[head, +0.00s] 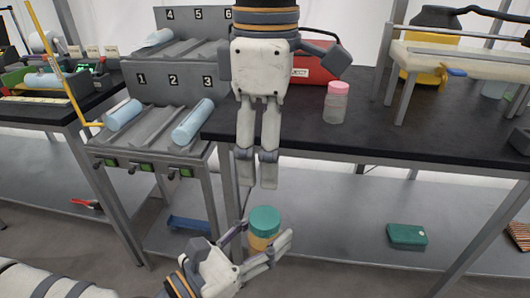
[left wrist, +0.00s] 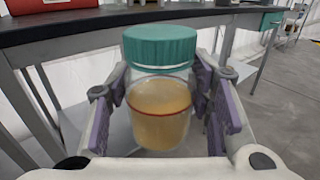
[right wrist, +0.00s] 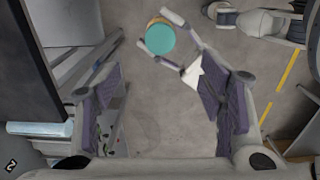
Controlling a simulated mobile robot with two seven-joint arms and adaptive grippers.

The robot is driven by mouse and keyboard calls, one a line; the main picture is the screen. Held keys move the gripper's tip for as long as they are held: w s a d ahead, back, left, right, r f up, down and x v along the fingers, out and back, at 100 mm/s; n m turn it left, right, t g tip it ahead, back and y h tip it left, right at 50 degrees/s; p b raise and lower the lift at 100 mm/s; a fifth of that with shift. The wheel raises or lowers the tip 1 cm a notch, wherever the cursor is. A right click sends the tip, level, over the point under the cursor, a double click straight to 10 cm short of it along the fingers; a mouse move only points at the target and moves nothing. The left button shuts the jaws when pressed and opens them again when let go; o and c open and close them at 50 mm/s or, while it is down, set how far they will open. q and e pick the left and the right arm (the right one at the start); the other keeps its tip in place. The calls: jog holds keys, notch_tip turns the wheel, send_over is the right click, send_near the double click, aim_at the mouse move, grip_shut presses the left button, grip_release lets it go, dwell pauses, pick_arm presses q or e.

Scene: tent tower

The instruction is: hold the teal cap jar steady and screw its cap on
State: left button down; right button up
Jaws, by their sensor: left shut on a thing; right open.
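The jar (head: 262,242) is clear with amber contents and a teal cap (head: 265,219) on top. In the left wrist view the jar (left wrist: 160,112) stands upright between my left fingers, its cap (left wrist: 160,45) level on the mouth. How tightly the cap is threaded cannot be told. My left gripper (head: 264,236) is shut on the jar and holds it in front of the bench. My right gripper (head: 256,174) points down, open and empty, above the jar. In the right wrist view the teal cap (right wrist: 160,39) is beyond the open fingers, off toward the top.
A black bench (head: 400,142) with a pink-capped jar (head: 336,103) and a red case (head: 308,65) stands behind. A numbered rack (head: 150,105) holding blue rolls is at left. A green box (head: 407,235) lies on the low shelf. Space around the held jar is clear.

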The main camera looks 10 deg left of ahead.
jog(key=s+d+f+m+g+y, duration=0.1)
jog(key=s+d+f+m, duration=0.4)
jog(key=f, duration=0.7)
jog(key=s+d+f+m+g+y, duration=0.1)
jog(key=s+d+f+m+g, duration=0.2)
jog(key=s+f, duration=0.6)
jog(key=s+d+f+m+y, duration=0.1)
jog(key=s+d+f+m, duration=0.35)
jog(key=f, duration=0.95)
jog(key=s+d+f+m+h, duration=0.1)
jog(key=s+d+f+m, duration=0.1)
jog(key=s+d, duration=0.4)
jog(key=s+d+f+m+t+h, duration=0.1)
jog(key=s+d+f+m+h, duration=0.1)
jog(key=s+d, duration=0.4)
jog(key=d+f+m, duration=0.1)
jog(key=d, duration=0.1)
jog(key=shift+s+d+f+t, duration=0.15)
jog(key=shift+d+f+t, duration=0.15)
jog(key=shift+f, duration=0.1)
pick_arm(q)
jog(key=shift+r, duration=0.15)
pick_arm(e)
jog(key=shift+m, duration=0.25)
